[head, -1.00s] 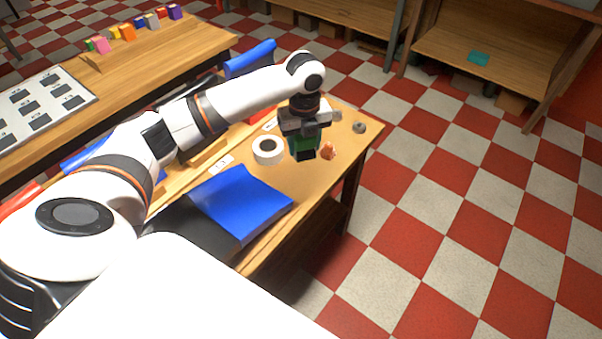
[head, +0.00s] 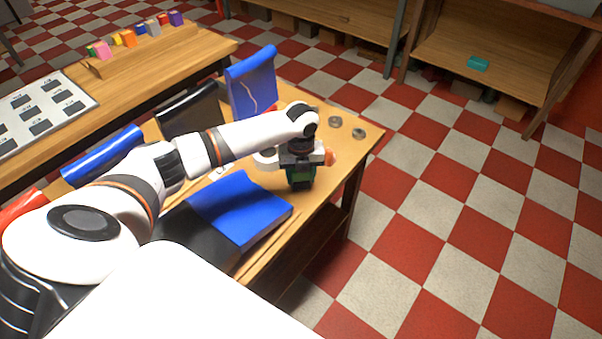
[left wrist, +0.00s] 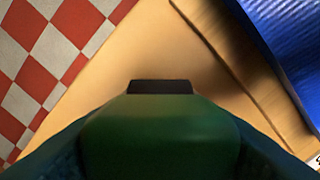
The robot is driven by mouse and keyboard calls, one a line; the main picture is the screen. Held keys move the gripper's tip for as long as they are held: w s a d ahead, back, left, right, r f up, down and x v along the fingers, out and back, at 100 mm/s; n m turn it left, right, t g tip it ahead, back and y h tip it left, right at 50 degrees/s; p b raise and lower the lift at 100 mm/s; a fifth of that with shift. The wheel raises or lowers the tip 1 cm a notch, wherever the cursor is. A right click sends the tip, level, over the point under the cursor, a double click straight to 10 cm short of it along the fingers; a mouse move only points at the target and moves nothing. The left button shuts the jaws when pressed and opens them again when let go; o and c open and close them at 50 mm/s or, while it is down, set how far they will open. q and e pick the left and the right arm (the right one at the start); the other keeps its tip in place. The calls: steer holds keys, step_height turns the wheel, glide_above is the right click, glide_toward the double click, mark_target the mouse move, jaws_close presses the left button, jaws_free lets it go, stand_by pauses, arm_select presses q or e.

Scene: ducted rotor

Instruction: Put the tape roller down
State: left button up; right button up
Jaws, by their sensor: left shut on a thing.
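My left gripper (head: 300,163) is shut on the tape roller (head: 300,178), a green tool with a black end. It holds the tool black end down over the bare wood near the table's right front edge. In the left wrist view the tape roller's green body (left wrist: 160,135) fills the lower middle, its black end pointing at the wood. I cannot tell whether that end touches the table (head: 268,185). My right gripper is not in view.
A white ring (head: 264,161) is partly hidden behind my left arm. An orange object (head: 331,157) sits just right of the gripper. Two small grey discs (head: 358,133) lie farther back. A blue sheet (head: 235,205) lies to the left. Bare wood surrounds the tool's front.

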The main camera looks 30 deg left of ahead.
arm_select(q)
steer(key=shift+f, duration=0.15)
steer(key=o, duration=0.9)
step_height(320, 180, up, 12)
steer(key=shift+r+b, duration=0.2)
steer(key=shift+b, duration=0.2)
steer(key=shift+s+d+f, duration=0.1)
